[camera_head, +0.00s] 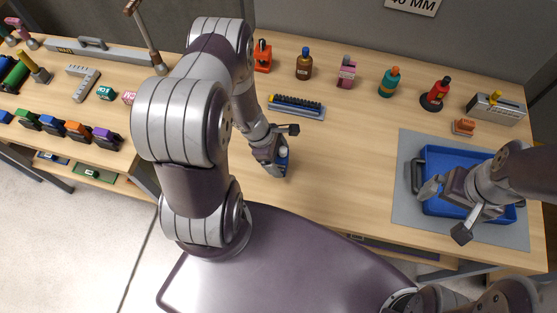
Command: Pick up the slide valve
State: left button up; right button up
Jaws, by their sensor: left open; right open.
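The tray sits on a grey mat (404,206). Behind my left gripper lies a blue rack with a dark, toothed top (296,106). Several bottles, including a brown one (304,64), line the back. The bench between the grippers is clear.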

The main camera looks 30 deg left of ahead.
aim_at(280, 149)
pick_arm(q)
jog(key=shift+w, duration=0.1)
jog(key=c, duration=1.1)
jog(key=shift+c, duration=0.2)
jog(key=shift+r, duration=0.1)
jog(key=r, duration=0.4)
jog(key=shift+d+r+b, duration=0.1)
jog(key=shift+d+b, duration=0.25)
jog(key=shift+b, duration=0.05)
jog(key=d+r+b, duration=0.1)
jog(key=d+r, duration=0.5)
jog(key=d, duration=0.5)
jog(key=shift+r, duration=0.3)
